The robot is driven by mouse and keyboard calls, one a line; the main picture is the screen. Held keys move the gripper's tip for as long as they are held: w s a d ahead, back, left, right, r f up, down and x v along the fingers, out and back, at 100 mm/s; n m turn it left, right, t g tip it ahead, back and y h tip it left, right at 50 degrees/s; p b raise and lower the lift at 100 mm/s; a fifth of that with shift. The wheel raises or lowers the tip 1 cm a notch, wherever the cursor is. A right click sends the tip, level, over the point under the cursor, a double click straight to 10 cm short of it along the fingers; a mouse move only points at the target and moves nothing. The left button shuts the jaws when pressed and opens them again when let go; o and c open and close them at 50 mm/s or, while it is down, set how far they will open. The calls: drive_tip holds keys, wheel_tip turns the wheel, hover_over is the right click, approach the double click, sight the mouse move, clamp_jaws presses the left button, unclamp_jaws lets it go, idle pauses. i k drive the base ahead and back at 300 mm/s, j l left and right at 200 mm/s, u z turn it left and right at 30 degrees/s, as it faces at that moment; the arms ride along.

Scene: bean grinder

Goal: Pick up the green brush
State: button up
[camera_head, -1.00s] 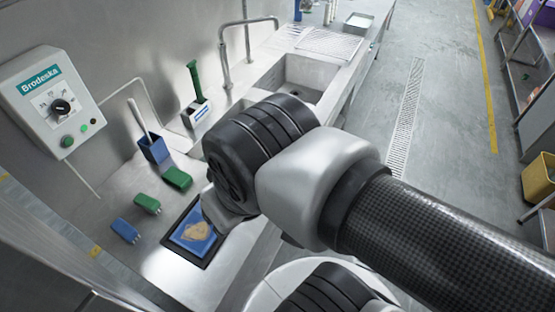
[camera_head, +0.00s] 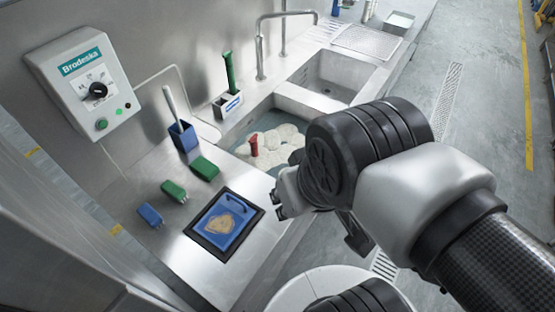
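Several green items stand or lie on the steel counter. A long green-handled item (camera_head: 229,72), which looks like a brush, stands upright in a white holder (camera_head: 228,105) near the wall. A small green block with prongs or bristles (camera_head: 173,191) lies at the front left, and a plain green block (camera_head: 205,168) lies right of it. I cannot tell for sure which is the green brush. My gripper (camera_head: 284,200) is right of the blue-lined tray, apart from the green items. Its fingers are small and partly hidden by my wrist, so their opening is unclear.
A matching blue block (camera_head: 150,214) and a blue cup with a white handle (camera_head: 183,137) are nearby. A black-framed blue tray (camera_head: 204,243) holds a tan piece. A near basin (camera_head: 240,147) holds pale foam and a red object (camera_head: 254,146). A Brodeska control box (camera_head: 82,80) is on the wall.

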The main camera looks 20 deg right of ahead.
sight(169, 187)
drive_tip(key=i+l, duration=0.25)
drive_tip(key=l, duration=0.15)
drive_tip(key=i+l, duration=0.3)
drive_tip(key=l, duration=0.15)
drive_tip(key=u, duration=0.45)
drive_tip(key=l+u, duration=0.15)
drive_tip(key=u, duration=0.25)
drive_tip(key=l+u, duration=0.1)
drive_tip(key=u, duration=0.35)
drive_tip(key=l+u, duration=0.15)
drive_tip(key=u, duration=0.25)
drive_tip(key=i, duration=0.05)
